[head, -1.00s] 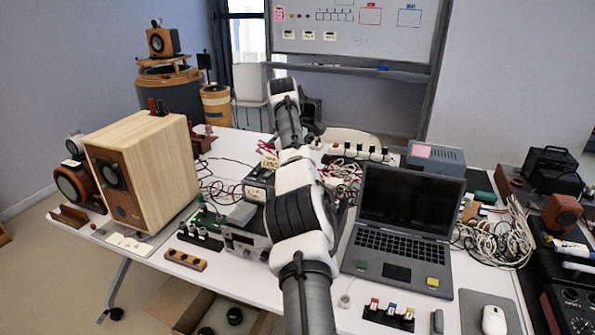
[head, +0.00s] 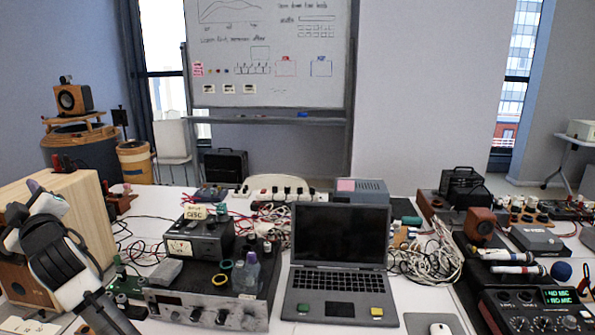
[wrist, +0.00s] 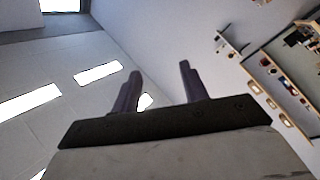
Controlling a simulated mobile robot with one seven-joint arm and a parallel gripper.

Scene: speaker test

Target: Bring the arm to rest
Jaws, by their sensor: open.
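My gripper (wrist: 160,68) is open in the wrist view, with its two dark fingers apart and nothing between them. It points up towards the ceiling and the upper walls. In the head view my arm is bent at the lower left, in front of the wooden speaker cabinet (head: 78,190) and hiding much of its front. I cannot make out the gripper's fingers clearly in the head view. I cannot tell whether the arm touches the cabinet.
An open laptop (head: 338,250) stands mid-table, with a grey amplifier (head: 205,308) left of it and a cable heap (head: 430,258) right of it. A black mixer (head: 540,315) is at the lower right. A whiteboard (head: 268,50) stands behind. The table is crowded.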

